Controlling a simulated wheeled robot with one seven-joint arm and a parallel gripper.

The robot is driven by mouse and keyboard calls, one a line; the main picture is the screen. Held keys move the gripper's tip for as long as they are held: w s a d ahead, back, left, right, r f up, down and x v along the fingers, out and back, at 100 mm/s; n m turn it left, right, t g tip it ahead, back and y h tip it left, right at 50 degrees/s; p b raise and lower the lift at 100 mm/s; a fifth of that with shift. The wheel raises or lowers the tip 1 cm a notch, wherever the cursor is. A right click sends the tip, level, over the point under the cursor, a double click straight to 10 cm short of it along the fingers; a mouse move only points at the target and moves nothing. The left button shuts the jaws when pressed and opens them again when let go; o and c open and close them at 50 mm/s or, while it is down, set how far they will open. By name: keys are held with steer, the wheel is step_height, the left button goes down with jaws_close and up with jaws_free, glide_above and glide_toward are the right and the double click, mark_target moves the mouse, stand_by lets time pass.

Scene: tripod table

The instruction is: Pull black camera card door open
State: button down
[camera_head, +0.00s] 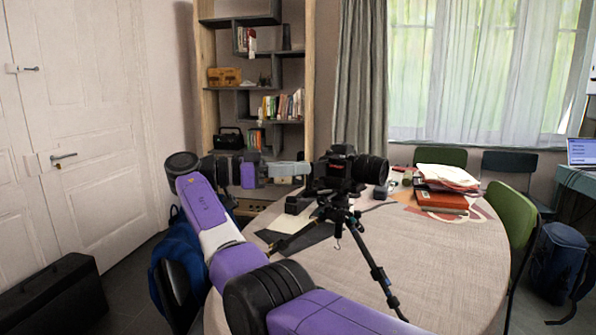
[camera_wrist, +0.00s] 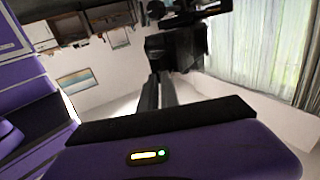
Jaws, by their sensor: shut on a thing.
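A black camera (camera_head: 345,170) sits on a black tripod (camera_head: 345,215) that stands on the round table (camera_head: 420,270). Its lens points right. My gripper (camera_head: 306,170) reaches in from the left, and its grey fingers meet the camera's left side. In the wrist view the fingers of my gripper (camera_wrist: 160,74) are close together at the dark camera body (camera_wrist: 176,48). They are shut on the card door at that side. The door is too small and dark to make out, so how far it stands open cannot be told.
A red-brown book (camera_head: 440,200) with papers (camera_head: 446,177) lies on the table's right. Small items (camera_head: 395,180) lie behind the lens. Green chairs (camera_head: 512,218) stand around the table. A shelf (camera_head: 255,95) stands behind my arm. A blue backpack (camera_head: 560,260) is at right.

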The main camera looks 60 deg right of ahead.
steer(key=shift+d+f+y, duration=0.1)
steer(key=shift+y, duration=0.2)
stand_by(0.4)
steer(key=c, duration=1.9)
jaws_free()
steer(key=shift+w, duration=0.1)
